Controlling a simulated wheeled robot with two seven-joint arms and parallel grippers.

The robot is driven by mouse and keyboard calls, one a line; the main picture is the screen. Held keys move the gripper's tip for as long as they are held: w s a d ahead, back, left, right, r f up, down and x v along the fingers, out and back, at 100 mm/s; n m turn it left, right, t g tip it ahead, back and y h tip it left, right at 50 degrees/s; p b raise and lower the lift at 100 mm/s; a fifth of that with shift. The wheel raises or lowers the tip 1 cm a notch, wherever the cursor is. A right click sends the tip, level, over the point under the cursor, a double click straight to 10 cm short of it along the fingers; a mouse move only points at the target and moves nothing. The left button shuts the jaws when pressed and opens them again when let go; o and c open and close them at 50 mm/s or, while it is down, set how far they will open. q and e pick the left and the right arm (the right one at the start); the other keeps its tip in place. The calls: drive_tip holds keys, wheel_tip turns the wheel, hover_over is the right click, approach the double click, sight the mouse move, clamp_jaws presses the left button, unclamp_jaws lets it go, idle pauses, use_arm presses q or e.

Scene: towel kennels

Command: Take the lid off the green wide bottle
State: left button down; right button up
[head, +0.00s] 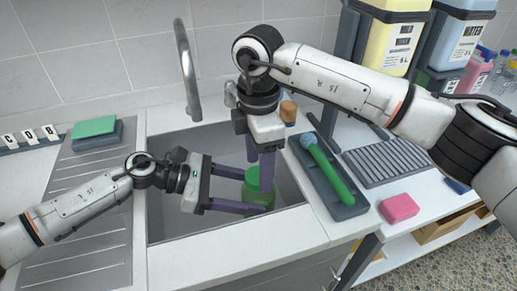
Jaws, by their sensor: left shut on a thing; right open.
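The green wide bottle (258,198) stands in the sink, partly hidden by my gripper fingers. Its top part (252,178), a brighter green, looks like the lid and seems to be still on the body. My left gripper (256,192) reaches in from the left with its purple fingers shut on the bottle's body. My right gripper (259,174) points down from above, open, with its fingers around or beside the lid. Whether they touch the lid I cannot tell.
The grey sink (170,222) surrounds the bottle, with a tap (187,70) behind. A tray (331,190) with a green-handled brush (328,170) lies right of it, near a pink sponge (399,207). A green-and-grey sponge stack (95,128) sits left. Large containers (393,40) stand at the back right.

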drive_tip(key=shift+f, duration=0.75)
